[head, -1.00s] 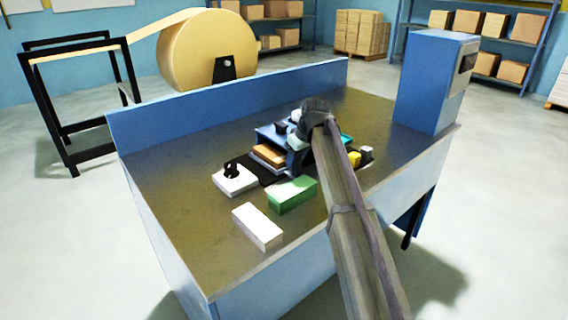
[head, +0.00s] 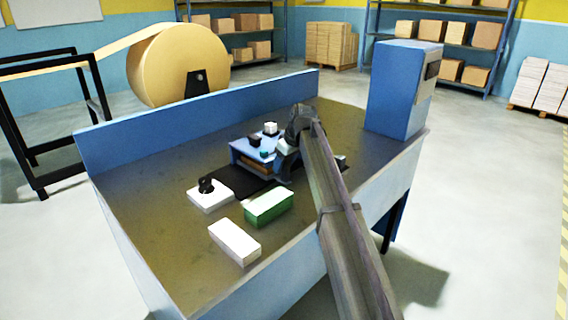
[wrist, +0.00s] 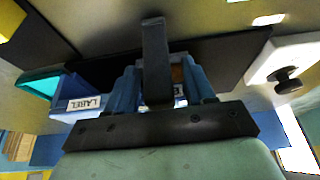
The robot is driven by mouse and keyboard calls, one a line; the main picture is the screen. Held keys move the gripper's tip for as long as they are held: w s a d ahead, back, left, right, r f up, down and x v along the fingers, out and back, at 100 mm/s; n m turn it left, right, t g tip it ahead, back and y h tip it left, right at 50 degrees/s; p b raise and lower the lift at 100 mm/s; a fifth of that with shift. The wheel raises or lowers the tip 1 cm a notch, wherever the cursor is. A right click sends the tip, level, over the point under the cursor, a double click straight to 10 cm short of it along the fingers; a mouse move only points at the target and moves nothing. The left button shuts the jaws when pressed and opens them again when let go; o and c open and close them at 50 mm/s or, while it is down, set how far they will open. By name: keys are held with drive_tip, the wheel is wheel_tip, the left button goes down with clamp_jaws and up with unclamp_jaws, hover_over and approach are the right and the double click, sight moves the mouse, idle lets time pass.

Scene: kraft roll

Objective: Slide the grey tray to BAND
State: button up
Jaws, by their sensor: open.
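My gripper (head: 298,140) is over the table's right half, beside a low blue rack (head: 243,149). In the wrist view its dark palm bar and a dark upright finger (wrist: 155,60) show. The jaws are open, and I see nothing held. Blue walled pieces stand on both sides of the finger, with a white label (wrist: 180,102) partly hidden between them. A blue bin (wrist: 75,98) with a label reading LABEL upside down lies to the left. I cannot pick out the grey tray for certain, nor read BAND anywhere.
A white block with a black knob (head: 207,196), a green-and-white box (head: 268,208) and a white box (head: 234,242) stand at the front left. Small cubes sit on the rack. A blue cabinet (head: 398,90) stands at the right end.

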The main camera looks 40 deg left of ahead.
drive_tip(key=shift+r, duration=0.15)
drive_tip(key=v, duration=1.3)
drive_tip(key=shift+d+r, duration=0.2)
